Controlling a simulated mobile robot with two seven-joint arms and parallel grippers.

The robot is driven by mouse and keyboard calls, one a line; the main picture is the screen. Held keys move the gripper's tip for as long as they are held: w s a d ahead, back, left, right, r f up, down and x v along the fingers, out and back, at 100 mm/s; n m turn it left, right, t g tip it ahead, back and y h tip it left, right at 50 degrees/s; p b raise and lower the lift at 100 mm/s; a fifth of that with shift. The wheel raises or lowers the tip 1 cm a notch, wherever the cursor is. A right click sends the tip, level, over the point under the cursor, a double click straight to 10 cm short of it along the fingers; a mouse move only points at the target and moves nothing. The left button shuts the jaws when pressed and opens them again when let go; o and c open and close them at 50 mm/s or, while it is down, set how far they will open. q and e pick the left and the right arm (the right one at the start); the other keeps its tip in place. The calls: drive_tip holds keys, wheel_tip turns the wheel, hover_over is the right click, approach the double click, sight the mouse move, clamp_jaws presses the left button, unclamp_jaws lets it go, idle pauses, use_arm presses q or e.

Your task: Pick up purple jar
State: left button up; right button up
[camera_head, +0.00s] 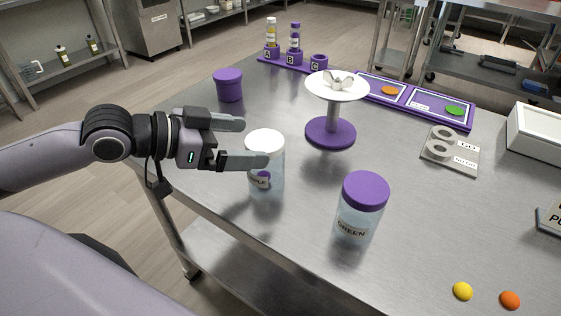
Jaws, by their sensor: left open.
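The purple jar (266,178) is a clear jar with a white lid and a label of which only the end, "PLE", reads. It stands upright on the steel table, left of centre. My left gripper (254,142) comes in from the left and is open and empty, at about the height of the jar's lid. Its near finger passes in front of the jar's upper left side and hides part of it. Its far finger ends just left of the lid. I cannot tell whether either finger touches the jar. My right gripper is not in view.
A jar labelled "GREEN" (357,217) with a purple lid stands to the right. A white-topped purple stand (331,132) is behind. A purple pot (229,86) is at the back left. Yellow (463,291) and orange (510,300) candies lie at the front right.

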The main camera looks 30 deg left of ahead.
sight(273, 144)
use_arm(q)
drive_tip(key=shift+x, duration=3.4)
drive_tip(key=shift+a+f, duration=0.1)
drive_tip(key=shift+f, duration=0.05)
drive_tip(key=c, duration=1.1)
